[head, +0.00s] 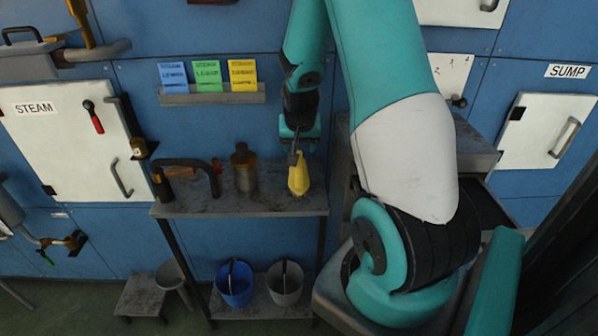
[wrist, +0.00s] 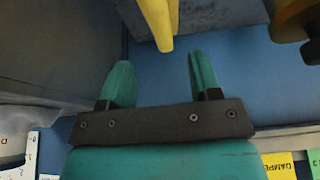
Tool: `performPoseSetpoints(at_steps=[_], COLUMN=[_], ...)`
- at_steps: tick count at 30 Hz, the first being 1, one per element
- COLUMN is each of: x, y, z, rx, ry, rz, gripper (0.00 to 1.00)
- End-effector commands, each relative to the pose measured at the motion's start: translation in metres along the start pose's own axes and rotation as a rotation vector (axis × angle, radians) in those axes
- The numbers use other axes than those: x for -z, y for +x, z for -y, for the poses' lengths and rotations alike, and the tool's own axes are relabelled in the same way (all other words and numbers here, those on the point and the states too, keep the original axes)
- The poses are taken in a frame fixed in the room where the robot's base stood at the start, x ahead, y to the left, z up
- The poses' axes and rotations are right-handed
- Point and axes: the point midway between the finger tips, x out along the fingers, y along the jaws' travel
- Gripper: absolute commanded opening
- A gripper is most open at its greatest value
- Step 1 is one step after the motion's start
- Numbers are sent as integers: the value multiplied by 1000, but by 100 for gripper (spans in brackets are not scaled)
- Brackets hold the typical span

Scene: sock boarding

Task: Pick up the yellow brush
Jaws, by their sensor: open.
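The yellow brush (head: 298,178) is at the right end of a grey bench (head: 235,206), near its front edge. It looks roughly upright, its lower end at the bench top. In the head view my gripper (head: 300,143) is just above and behind the brush, and its fingers are partly hard to make out. In the wrist view my gripper (wrist: 160,68) is open with nothing between its fingers. There the brush (wrist: 158,20) enters from the top edge, and its near end lies just past the fingertips, roughly in line with the gap. The rest of the brush is out of that frame.
A brown bottle (head: 244,168) and a dark curved handle (head: 190,178) stand left of the brush on the bench. A blue bucket (head: 234,284) and a grey bucket (head: 285,282) are below. A card ledge (head: 212,98) is on the blue wall. A grey cabinet stands close on the right.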

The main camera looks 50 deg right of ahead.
Motion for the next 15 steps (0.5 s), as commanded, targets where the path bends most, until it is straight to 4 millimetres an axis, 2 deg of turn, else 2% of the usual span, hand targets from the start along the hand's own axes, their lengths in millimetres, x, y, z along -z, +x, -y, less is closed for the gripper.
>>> performPoseSetpoints(at_steps=[3, 6, 15], x=[-1, 0, -1], y=[22, 35, 56], z=[0, 0, 1], rx=[-1, 0, 0], ry=[-1, -1, -2], rz=[4, 2, 3], gripper=[57, 57, 57])
